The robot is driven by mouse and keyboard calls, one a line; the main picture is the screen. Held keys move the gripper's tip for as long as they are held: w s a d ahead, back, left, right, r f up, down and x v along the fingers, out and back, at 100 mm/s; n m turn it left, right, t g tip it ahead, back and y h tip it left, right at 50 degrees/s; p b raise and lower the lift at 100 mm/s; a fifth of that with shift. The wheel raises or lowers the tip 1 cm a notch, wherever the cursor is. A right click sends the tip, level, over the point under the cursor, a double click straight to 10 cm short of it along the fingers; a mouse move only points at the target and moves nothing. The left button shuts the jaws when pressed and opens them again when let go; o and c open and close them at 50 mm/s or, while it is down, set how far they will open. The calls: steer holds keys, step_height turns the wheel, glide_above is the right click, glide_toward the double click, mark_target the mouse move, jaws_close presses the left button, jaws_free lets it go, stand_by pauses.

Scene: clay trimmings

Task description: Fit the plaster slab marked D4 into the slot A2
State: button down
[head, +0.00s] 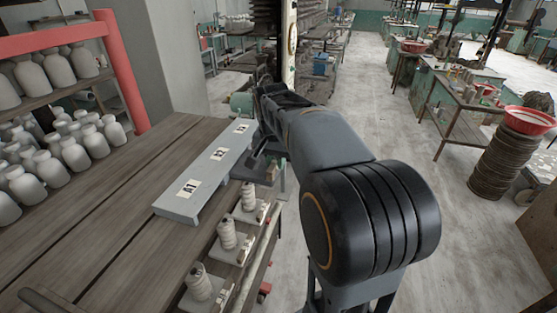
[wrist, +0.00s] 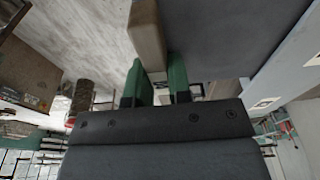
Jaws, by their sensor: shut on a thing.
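My gripper (wrist: 163,84) has green pads and is shut on a slab in the wrist view. The grey slot rack (head: 205,172) lies along the table edge with labels A1 (head: 188,188), A2 (head: 218,153) and one farther label. The slot openings are hidden.
Several white spools (head: 228,236) stand on small grey plates along the table's right edge. White bottles (head: 62,142) crowd a red-framed shelf (head: 125,75) at the left. The wooden table (head: 100,235) is bare left of the rack, and open floor (head: 345,100) lies beyond my arm.

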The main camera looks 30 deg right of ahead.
mark_target(244, 154)
steer(key=shift+w+a, duration=3.05)
steer(key=shift+w, duration=0.25)
stand_by(0.4)
steer(key=c, duration=1)
jaws_free()
steer(key=shift+s+d+r, duration=0.1)
steer(key=shift+s+d, duration=0.05)
steer(key=shift+o, duration=0.2)
steer(key=shift+r, duration=0.1)
steer(key=shift+r, duration=0.4)
step_height(244, 154, up, 12)
steer(key=s+a, duration=0.1)
steer(key=shift+s+a+r, duration=0.25)
steer(key=shift+s, duration=0.05)
steer(key=s+a+f+n+t+b, duration=0.1)
steer(key=s+f+n, duration=0.3)
steer(key=s+f, duration=0.5)
steer(key=s+a+f+n+t+y+b, duration=0.1)
steer(key=s+a+f+n+t+b, duration=0.1)
steer(key=s+f+n, duration=0.3)
steer(key=s+a+f+b, duration=0.1)
steer(key=s+f, duration=0.3)
steer(key=f, duration=0.5)
steer(key=shift+s+f+t, duration=0.15)
steer(key=shift+f+t, duration=0.05)
steer(key=shift+t, duration=0.1)
